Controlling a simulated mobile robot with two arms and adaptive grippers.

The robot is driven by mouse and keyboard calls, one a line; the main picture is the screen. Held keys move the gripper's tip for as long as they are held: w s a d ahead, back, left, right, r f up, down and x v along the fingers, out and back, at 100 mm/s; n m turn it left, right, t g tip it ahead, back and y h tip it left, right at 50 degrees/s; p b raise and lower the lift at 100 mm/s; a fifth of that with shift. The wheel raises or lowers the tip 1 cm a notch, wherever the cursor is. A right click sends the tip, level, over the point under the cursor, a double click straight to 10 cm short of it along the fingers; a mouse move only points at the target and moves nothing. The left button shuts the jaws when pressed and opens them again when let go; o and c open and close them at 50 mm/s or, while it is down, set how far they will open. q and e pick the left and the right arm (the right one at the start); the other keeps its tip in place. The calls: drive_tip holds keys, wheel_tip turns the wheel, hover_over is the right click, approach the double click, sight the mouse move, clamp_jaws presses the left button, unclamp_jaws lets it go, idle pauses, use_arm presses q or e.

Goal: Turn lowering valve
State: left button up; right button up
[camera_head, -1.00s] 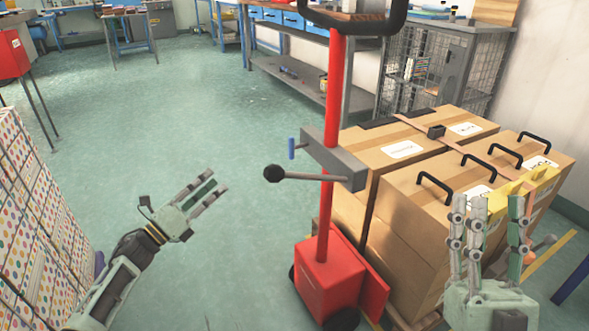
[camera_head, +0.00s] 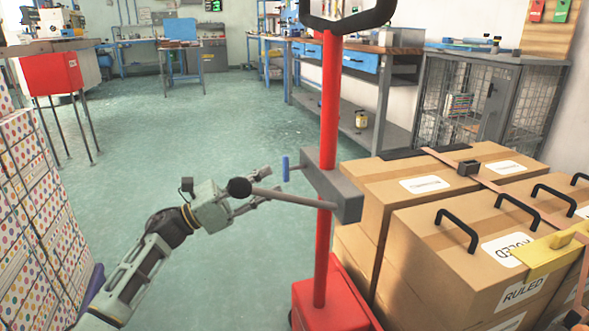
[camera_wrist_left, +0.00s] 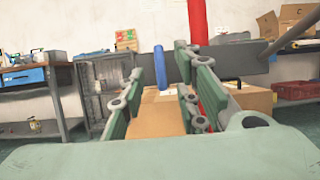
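The red pallet lift's mast (camera_head: 330,130) carries a grey valve block (camera_head: 333,186) with a blue upright handle (camera_head: 285,168) on its left side. A long grey lever with a black ball knob (camera_head: 240,187) also comes out of the block. My left gripper (camera_head: 268,200) is close to the handle, just below and left of it, partly behind the lever. In the left wrist view the blue handle (camera_wrist_left: 160,68) stands ahead between the spread fingers (camera_wrist_left: 155,95). The fingers are open and hold nothing; I see no clear contact. My right gripper is out of view.
Cardboard boxes (camera_head: 440,255) with black handles stand right of the mast. The red lift base (camera_head: 330,305) is below. A stack of dotted boxes (camera_head: 35,190) is at the left. The green floor (camera_head: 190,120) between is clear.

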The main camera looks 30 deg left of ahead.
sight(283, 168)
use_arm(q)
drive_tip(key=b+x, duration=0.1)
drive_tip(key=x, duration=0.5)
drive_tip(key=shift+w, duration=0.1)
clamp_jaws()
